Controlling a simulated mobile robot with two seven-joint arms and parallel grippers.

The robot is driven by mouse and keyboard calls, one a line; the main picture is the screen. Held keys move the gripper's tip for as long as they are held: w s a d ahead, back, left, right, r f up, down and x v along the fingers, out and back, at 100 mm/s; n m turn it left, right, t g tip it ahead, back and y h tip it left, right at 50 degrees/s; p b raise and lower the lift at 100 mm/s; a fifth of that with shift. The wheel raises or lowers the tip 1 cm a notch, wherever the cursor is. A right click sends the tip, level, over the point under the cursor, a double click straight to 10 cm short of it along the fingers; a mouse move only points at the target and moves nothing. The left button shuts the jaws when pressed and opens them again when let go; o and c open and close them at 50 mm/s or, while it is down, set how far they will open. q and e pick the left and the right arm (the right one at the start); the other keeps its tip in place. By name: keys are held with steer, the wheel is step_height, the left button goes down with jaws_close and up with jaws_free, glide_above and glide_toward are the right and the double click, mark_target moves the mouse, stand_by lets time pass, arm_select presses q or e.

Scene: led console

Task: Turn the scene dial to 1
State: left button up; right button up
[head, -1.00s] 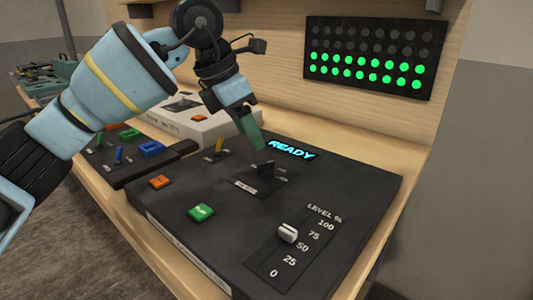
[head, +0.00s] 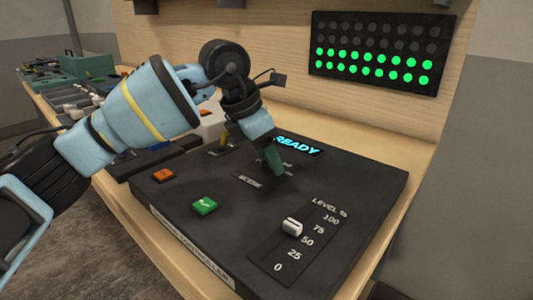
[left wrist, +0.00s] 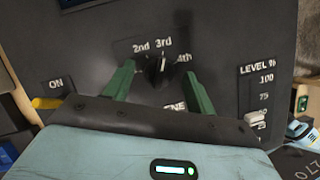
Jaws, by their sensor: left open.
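The scene dial (left wrist: 159,68) is a black knob with a pale pointer line, on the black console (head: 330,188). In the left wrist view the labels "2nd", "3rd" and part of "4th" show around it, and its pointer is near "3rd". My left gripper (head: 276,168) is over the dial and hides it in the head view. In the left wrist view the open green fingers (left wrist: 158,84) stand one on each side of the dial, with gaps. I cannot tell if they touch it. The "1st" label is not visible. My right gripper is not in view.
The console also bears a white level slider (head: 292,226), a green button (head: 204,205), an orange button (head: 163,175) and a lit READY display (head: 299,147). A yellow switch (left wrist: 46,103) is left of the dial. An LED panel (head: 372,52) hangs on the wall behind.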

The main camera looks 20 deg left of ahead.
arm_select(q)
steer(key=c, duration=0.9)
steer(key=shift+c, duration=0.4)
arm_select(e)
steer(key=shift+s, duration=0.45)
